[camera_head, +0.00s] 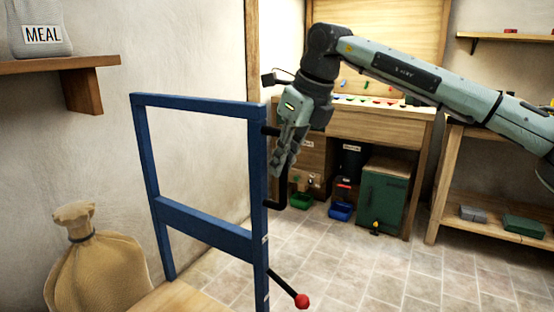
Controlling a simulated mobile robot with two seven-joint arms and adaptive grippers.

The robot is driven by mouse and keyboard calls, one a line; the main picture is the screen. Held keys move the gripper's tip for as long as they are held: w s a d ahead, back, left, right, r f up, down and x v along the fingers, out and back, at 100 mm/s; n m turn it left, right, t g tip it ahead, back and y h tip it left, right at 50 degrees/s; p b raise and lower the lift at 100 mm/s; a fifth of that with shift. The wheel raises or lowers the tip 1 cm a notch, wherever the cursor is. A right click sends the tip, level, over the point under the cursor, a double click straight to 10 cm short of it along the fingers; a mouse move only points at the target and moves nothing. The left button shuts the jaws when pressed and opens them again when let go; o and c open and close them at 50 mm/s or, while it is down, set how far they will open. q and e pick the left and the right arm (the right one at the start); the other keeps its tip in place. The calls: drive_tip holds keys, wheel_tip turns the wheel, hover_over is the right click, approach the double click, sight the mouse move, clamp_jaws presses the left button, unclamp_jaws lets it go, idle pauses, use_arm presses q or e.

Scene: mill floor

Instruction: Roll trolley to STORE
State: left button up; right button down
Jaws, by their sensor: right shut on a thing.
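The trolley's blue frame (203,229) stands upright at the left centre, with its wooden deck (178,300) at the bottom edge. A black handle (280,192) is fixed to the frame's right post. A lever with a red knob (302,300) sticks out low on the right. My right gripper (282,162) comes in from the right, points down and is shut on the black handle; its fingers hide part of the handle. The trolley's wheels are out of view. My left gripper is not in view. No STORE sign is readable here.
A filled sack (98,268) stands by the left wall, below a shelf (60,66) with a MEAL sack (38,28). A wooden workbench (365,124) stands at the back, with a green cabinet (384,197) and bins under it. Tiled floor (370,270) is clear at the lower right.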

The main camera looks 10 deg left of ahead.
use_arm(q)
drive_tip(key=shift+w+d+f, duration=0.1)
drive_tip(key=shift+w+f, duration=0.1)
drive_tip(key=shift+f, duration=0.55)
use_arm(e)
drive_tip(key=shift+w+d+r, duration=0.1)
drive_tip(key=shift+w+d, duration=0.2)
drive_tip(key=shift+w, duration=0.55)
drive_tip(key=c, duration=1.5)
unclamp_jaws()
drive_tip(key=shift+w, duration=0.15)
drive_tip(key=v, duration=1.2)
